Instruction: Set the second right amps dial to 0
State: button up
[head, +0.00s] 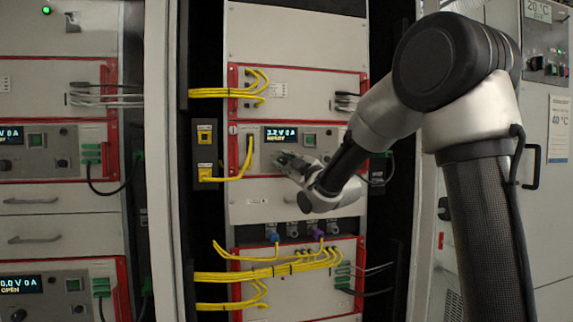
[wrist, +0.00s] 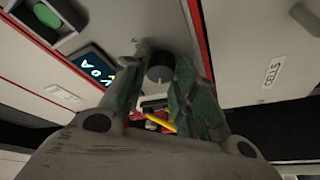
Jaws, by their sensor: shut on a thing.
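A dark round dial (wrist: 159,67) on the pale panel shows in the wrist view between the two green-padded fingers of my gripper (wrist: 163,65). My gripper is shut on this dial. In the head view my gripper (head: 283,158) is at the front of the middle unit, just under its lit display (head: 281,135), and hides the dial. The display reads about 3.2 V 0 A, with a second line that looks like READY. Part of the display also shows in the wrist view (wrist: 93,64).
A green button (head: 309,140) is right of the display. Yellow cables (head: 245,160) hang left of the unit, and more cross the lower unit (head: 270,270). A similar rack (head: 50,155) stands at the left. A grey cabinet (head: 545,110) is at the right.

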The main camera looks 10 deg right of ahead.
jog(key=o, duration=1)
jog(key=shift+o, duration=0.2)
jog(key=shift+s, duration=0.1)
jog(key=v, duration=1.1)
jog(key=shift+s, duration=0.35)
jog(key=shift+d+f, duration=0.1)
